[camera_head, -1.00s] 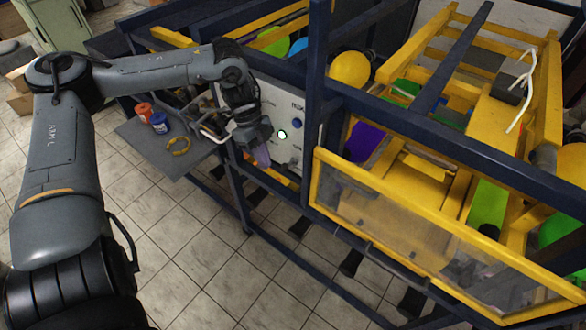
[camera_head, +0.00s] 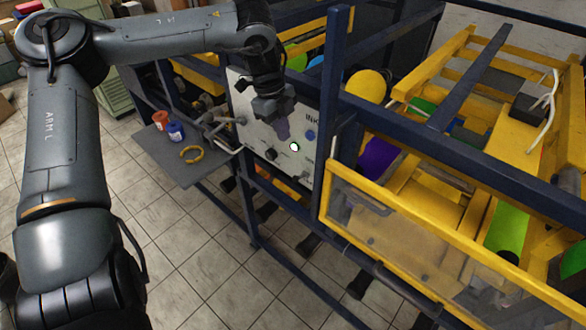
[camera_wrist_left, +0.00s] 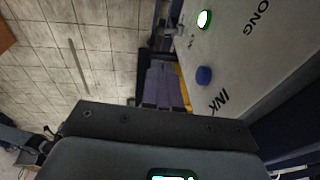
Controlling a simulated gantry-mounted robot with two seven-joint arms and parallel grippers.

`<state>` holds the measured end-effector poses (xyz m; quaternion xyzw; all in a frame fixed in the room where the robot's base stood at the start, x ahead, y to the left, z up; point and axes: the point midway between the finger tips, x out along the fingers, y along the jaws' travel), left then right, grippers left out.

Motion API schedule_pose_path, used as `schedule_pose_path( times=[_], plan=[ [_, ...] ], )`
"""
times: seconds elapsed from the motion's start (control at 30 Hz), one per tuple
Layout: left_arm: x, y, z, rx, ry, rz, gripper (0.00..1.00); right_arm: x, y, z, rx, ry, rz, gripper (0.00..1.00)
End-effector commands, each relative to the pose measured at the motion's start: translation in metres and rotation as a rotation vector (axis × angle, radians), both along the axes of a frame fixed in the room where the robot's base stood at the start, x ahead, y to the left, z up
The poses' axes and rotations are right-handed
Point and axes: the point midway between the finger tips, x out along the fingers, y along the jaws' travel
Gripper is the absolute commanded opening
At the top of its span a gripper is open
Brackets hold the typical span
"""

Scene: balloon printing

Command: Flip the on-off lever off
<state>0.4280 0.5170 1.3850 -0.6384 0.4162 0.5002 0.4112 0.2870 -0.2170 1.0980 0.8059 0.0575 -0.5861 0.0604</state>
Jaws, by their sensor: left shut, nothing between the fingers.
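The white control panel (camera_head: 244,98) faces the left arm. It carries a lit round button (camera_head: 294,147), a blue knob (camera_head: 310,135) and a dark knob-like part (camera_head: 271,154). My left gripper (camera_head: 283,133) is in front of the panel, above and left of the lit button, shut and empty. In the left wrist view its purple-grey fingers (camera_wrist_left: 163,84) are together beside the panel, near the blue knob (camera_wrist_left: 204,75) and green-lit button (camera_wrist_left: 204,19). A small metallic part (camera_wrist_left: 181,33) sticks out near that button. I cannot tell for certain which part is the on-off lever. My right gripper is out of view.
A grey side shelf (camera_head: 184,168) holds a red-capped container (camera_head: 160,120), a blue container (camera_head: 176,131) and a yellow ring (camera_head: 191,154). A dark blue frame post (camera_head: 331,110) and a yellow-framed clear guard (camera_head: 400,235) stand right of the panel.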

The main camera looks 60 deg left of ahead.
Motion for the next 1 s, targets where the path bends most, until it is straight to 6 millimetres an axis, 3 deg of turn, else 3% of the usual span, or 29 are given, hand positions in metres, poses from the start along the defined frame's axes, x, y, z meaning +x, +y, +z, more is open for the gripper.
schedule_pose_path(
  times=[0.27, 0.7, 1.0],
  plan=[
    [0.003, -0.004, -0.025, -0.004, 0.005, 0.000, 0.00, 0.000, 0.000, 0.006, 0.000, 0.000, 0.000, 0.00],
    [0.014, -0.013, -0.102, -0.001, 0.006, 0.000, 0.00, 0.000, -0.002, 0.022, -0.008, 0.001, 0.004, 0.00],
    [0.019, -0.015, -0.129, -0.001, 0.002, 0.001, 0.00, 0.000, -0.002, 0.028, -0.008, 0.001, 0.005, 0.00]
  ],
)
